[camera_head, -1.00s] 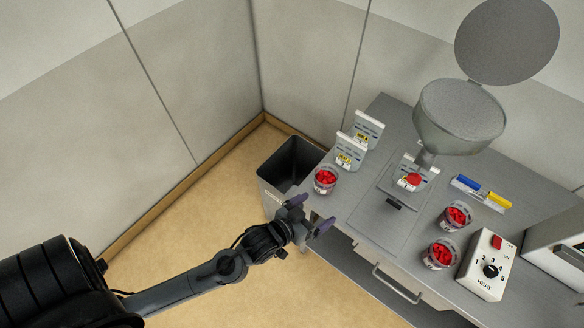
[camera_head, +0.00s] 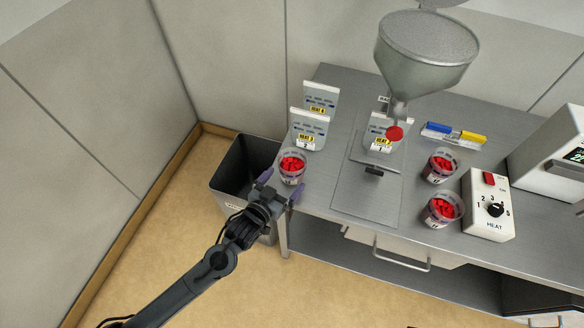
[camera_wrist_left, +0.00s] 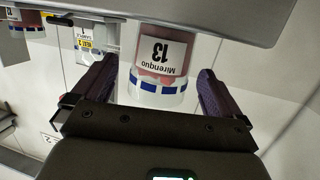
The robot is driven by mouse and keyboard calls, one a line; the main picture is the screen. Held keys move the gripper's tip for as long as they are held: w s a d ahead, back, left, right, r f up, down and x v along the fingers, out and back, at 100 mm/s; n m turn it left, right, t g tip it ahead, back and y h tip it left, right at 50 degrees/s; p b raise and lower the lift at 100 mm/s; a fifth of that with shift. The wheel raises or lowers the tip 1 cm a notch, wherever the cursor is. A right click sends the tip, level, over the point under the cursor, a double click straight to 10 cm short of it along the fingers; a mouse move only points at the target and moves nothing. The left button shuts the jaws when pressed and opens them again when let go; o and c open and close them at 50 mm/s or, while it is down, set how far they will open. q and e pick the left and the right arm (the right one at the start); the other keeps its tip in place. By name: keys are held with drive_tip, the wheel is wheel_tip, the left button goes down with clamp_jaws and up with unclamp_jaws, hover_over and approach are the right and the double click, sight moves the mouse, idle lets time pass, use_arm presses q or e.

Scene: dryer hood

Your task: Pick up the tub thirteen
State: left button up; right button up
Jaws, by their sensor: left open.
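Tub thirteen is a clear tub (camera_head: 292,168) of red pieces at the left front corner of the steel table. In the left wrist view the tub (camera_wrist_left: 157,62) appears upside down, with a white label reading "Mirenquo 13" and a blue-checked band. My left gripper (camera_head: 280,186) is open at the near side of the tub. In the left wrist view its dark fingers (camera_wrist_left: 155,80) stand on either side of the tub, with gaps showing. My right gripper is not in view.
A dark bin (camera_head: 235,175) stands beside the table's left edge. Heat cards (camera_head: 309,128) stand just behind the tub. Two similar tubs (camera_head: 440,166) (camera_head: 442,209) sit near the heat control box (camera_head: 487,206). A metal hopper (camera_head: 425,50) rises over the grey plate (camera_head: 365,190).

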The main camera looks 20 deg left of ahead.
use_arm(q)
drive_tip(key=shift+x, duration=3.15)
drive_tip(key=shift+a+f, duration=0.1)
drive_tip(key=shift+f, duration=0.05)
drive_tip(key=c, duration=0.9)
drive_tip(key=shift+c, duration=0.4)
